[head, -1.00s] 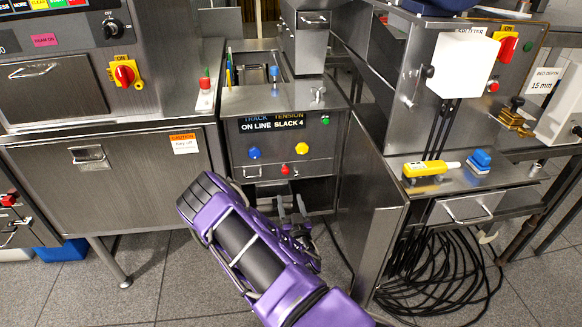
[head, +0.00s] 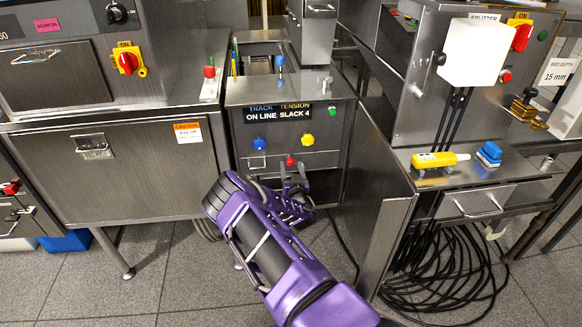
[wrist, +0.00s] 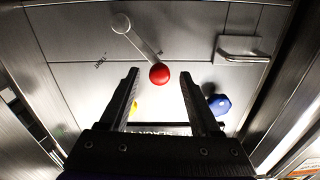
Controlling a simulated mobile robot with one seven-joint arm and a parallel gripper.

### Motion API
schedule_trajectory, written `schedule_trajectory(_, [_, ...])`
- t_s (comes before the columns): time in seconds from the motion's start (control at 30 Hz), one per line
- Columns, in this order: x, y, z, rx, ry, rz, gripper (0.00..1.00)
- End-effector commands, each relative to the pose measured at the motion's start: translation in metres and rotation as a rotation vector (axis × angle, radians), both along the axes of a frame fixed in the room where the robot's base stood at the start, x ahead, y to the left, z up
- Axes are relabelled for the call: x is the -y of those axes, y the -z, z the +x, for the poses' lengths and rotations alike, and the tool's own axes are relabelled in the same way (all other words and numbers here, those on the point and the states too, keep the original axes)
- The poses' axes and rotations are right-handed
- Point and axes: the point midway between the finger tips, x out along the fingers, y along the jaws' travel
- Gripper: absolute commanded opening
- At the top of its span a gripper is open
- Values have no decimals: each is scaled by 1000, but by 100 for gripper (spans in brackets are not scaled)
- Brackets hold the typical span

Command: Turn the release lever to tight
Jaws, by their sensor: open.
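The release lever (wrist: 140,48) is a pale arm with a red ball knob (wrist: 159,73) at its end, on the steel cabinet front. In the wrist view the panel appears upside down, with a small dark label, apparently "TIGHT" (wrist: 99,62), left of the lever. In the head view the red knob (head: 291,161) is at the cabinet's lower middle. My gripper (wrist: 160,84) is open, and the ball appears between its fingertips; contact cannot be told. In the head view my gripper (head: 293,175) is just below the knob. The display (head: 276,114) reads "ON LINE" and "SLACK 4".
A blue knob (head: 259,144) and a yellow knob (head: 307,140) sit above the lever. A metal handle (head: 257,162) is to its left. A steel side panel (head: 377,200) stands close on the right, with coiled black cables (head: 440,275) beyond it.

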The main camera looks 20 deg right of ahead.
Motion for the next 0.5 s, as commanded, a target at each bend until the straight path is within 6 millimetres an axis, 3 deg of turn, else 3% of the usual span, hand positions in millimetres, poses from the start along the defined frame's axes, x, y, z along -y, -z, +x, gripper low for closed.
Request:
schedule_trajectory(0.2, [4,1,17,0,0,0,64])
schedule_trajectory(0.5, [4,0,18,-1,1,0,64])
